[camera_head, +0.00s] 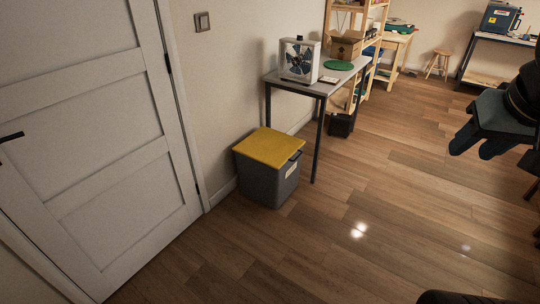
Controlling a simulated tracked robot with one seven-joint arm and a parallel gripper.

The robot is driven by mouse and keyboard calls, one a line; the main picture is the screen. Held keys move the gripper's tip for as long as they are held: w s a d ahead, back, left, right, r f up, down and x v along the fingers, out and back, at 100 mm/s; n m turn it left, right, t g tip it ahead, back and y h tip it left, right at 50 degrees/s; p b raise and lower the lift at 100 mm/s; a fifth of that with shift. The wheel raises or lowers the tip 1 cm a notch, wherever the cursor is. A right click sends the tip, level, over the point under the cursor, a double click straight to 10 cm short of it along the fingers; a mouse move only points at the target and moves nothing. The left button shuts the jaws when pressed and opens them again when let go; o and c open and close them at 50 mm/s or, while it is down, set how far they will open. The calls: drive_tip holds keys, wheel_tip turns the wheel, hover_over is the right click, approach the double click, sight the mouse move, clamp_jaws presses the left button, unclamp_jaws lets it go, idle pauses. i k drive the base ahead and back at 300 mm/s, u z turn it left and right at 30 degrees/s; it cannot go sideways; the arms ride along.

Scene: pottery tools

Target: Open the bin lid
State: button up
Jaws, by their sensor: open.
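The bin is a grey box (265,182) standing on the wooden floor against the wall, left of the middle of the head view. Its flat yellow lid (270,147) lies shut on top. A small dark tab shows at the lid's right front edge, and a pale label is on the bin's side below it. My gripper (468,148) is at the right edge of the view, dark, open and empty. It is well to the right of the bin and far from the lid.
A white door (95,130) fills the left. A grey table (318,84) with a fan (299,60) stands right behind the bin; its front leg is close to the bin's right side. Shelves and a stool (439,63) are farther back. The floor between bin and gripper is clear.

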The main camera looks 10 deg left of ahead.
sight(272, 147)
drive_tip(key=u, duration=0.55)
drive_tip(key=i, duration=1.9)
drive_tip(key=u, duration=0.5)
